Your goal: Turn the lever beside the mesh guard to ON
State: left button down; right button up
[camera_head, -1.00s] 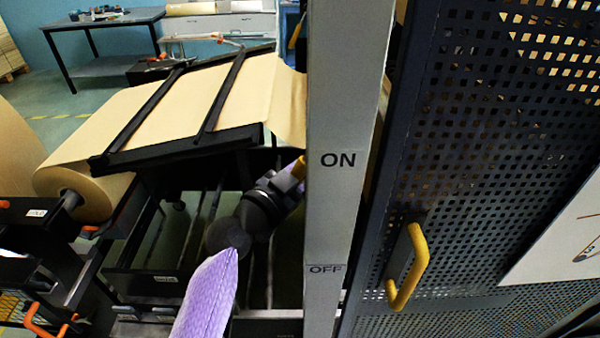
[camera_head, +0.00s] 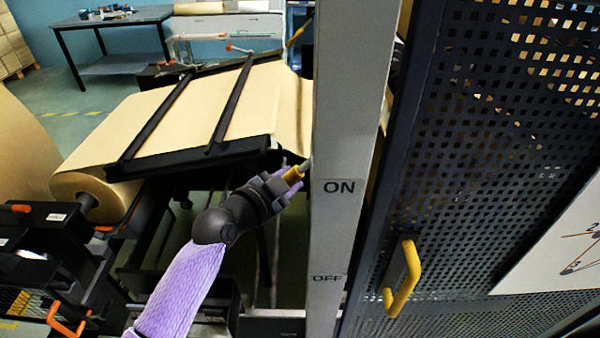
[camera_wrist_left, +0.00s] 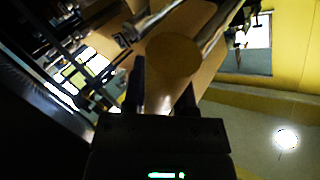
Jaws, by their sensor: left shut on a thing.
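The grey post (camera_head: 340,235) beside the dark mesh guard (camera_head: 480,150) carries the labels ON and, lower, OFF. My left gripper (camera_head: 298,173) is at the post's left edge, slightly above the height of ON, and is shut on the lever. Yellow shows at its tip, but the post hides most of the lever and I cannot tell its exact angle. In the left wrist view, a round dark-yellow end, seemingly the lever's (camera_wrist_left: 172,58), sits between and beyond my two fingers. My right gripper is not in view.
The mesh guard has a yellow handle (camera_head: 403,280) and a white sign (camera_head: 560,245). Left of the post stands a machine with a kraft paper web (camera_head: 150,125) and black bars. A dark worktable (camera_head: 120,65) stands at the back left.

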pick_arm(q)
jog(key=a+r+m+g+y+p, duration=0.1)
jog(key=r+p, duration=0.3)
jog(key=p, duration=0.4)
jog(key=a+r+m+g+y+p, duration=0.1)
jog(key=a+r+m+y+p, duration=0.2)
jog(key=p, duration=0.6)
jog(key=shift+a+r+m+y, duration=0.3)
jog(key=shift+r+m+y, duration=0.5)
jog(key=shift+r, duration=0.1)
jog(key=shift+w, duration=0.1)
jog(key=shift+c, duration=2)
grip_release()
